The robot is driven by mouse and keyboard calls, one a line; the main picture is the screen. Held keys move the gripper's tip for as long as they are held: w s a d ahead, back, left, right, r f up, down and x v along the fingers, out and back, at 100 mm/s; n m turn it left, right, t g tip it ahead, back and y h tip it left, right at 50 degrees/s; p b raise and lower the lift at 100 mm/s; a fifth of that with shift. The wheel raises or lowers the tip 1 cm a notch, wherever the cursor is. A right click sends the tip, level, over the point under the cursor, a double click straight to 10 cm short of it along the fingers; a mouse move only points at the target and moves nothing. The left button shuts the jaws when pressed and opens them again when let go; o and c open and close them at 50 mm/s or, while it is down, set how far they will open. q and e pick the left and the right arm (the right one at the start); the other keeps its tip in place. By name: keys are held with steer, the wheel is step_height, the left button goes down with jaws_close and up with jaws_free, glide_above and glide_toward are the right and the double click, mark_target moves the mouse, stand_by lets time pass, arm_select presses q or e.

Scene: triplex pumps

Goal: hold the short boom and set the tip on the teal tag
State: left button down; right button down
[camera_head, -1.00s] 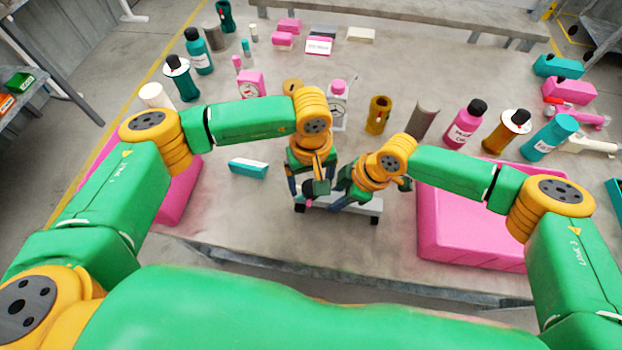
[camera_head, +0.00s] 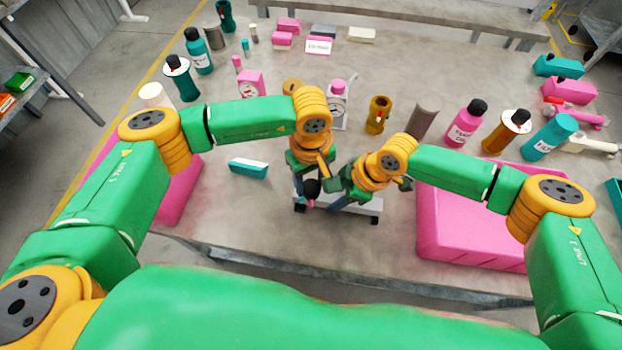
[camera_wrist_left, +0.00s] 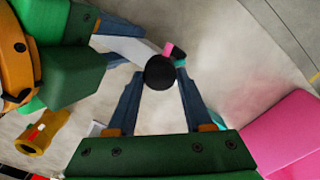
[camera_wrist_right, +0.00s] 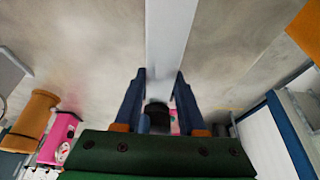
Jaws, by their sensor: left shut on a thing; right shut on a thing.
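A light grey bar on dark feet (camera_head: 362,207) stands on the table in front of me. It also shows in the left wrist view (camera_wrist_left: 125,46) and the right wrist view (camera_wrist_right: 168,35). My left gripper (camera_head: 306,190) is shut around a black round knob (camera_wrist_left: 160,72) above the bar. A small pink piece (camera_wrist_left: 169,48) lies beside the knob. My right gripper (camera_wrist_right: 160,78) is shut on a part of the same device, apparently the short boom, mostly hidden between its fingers. A black end (camera_wrist_right: 157,114) shows between those fingers. I cannot clearly make out the teal tag.
A teal block (camera_head: 248,168) lies left of the device. A pink box (camera_head: 470,240) stands right and another pink box (camera_head: 182,190) left, beside the arms. Bottles, including a pink bottle (camera_head: 465,123), and a brown cylinder (camera_head: 379,114) stand behind.

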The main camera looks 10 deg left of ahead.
arm_select(q)
steer(key=n, duration=0.4)
steer(key=shift+n, duration=0.3)
steer(key=n, duration=0.4)
steer(key=shift+n, duration=0.3)
steer(key=n, duration=0.4)
steer(key=shift+s, duration=0.1)
steer(key=shift+n, duration=2.1)
steer(key=shift+c, duration=1.4)
jaws_free()
